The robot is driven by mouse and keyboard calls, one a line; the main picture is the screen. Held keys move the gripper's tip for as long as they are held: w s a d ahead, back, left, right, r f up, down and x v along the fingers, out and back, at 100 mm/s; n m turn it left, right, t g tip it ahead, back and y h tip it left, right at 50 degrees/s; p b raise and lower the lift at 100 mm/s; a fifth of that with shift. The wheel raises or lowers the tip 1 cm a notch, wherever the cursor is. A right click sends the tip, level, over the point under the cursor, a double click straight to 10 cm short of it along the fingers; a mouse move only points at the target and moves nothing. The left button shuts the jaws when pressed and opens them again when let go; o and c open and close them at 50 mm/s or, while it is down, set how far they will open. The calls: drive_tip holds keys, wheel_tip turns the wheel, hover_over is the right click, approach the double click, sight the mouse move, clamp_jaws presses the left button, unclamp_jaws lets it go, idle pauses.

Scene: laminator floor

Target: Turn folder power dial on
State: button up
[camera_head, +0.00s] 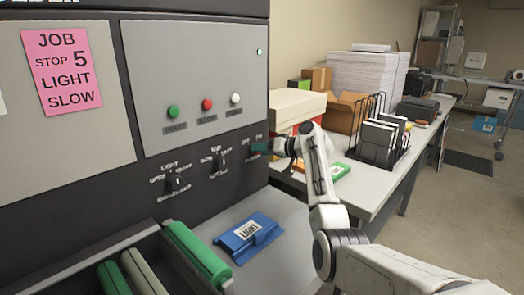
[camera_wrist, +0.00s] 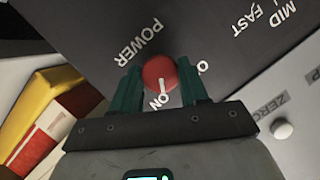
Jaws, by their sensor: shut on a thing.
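The folder power dial (camera_wrist: 159,71) is a red round knob with a white pointer line, below the word POWER on the dark panel in the wrist view. Its line points at the ON label. The OFF label beside it is partly hidden by a finger. My gripper (camera_wrist: 160,78) is shut on the dial, one teal finger on each side. In the head view my gripper (camera_head: 262,147) reaches the right end of the folder's front panel (camera_head: 120,165), and the dial is hidden behind it.
Two black dials, the light dial (camera_head: 173,183) and the mid dial (camera_head: 217,164), sit left of my gripper. Above are green, red and white buttons. A table (camera_head: 378,195) with a file rack and boxes stands right.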

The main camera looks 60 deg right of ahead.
drive_tip(key=shift+f+m+t+y, duration=0.15)
drive_tip(key=shift+m+t+y, duration=0.25)
drive_tip(key=shift+m, duration=0.5)
drive_tip(key=o, duration=1)
drive_tip(key=shift+o, duration=0.2)
drive_tip(key=b+v, duration=0.1)
drive_tip(key=v, duration=0.9)
drive_tip(key=shift+s+r, duration=0.2)
drive_tip(key=shift+s, duration=0.15)
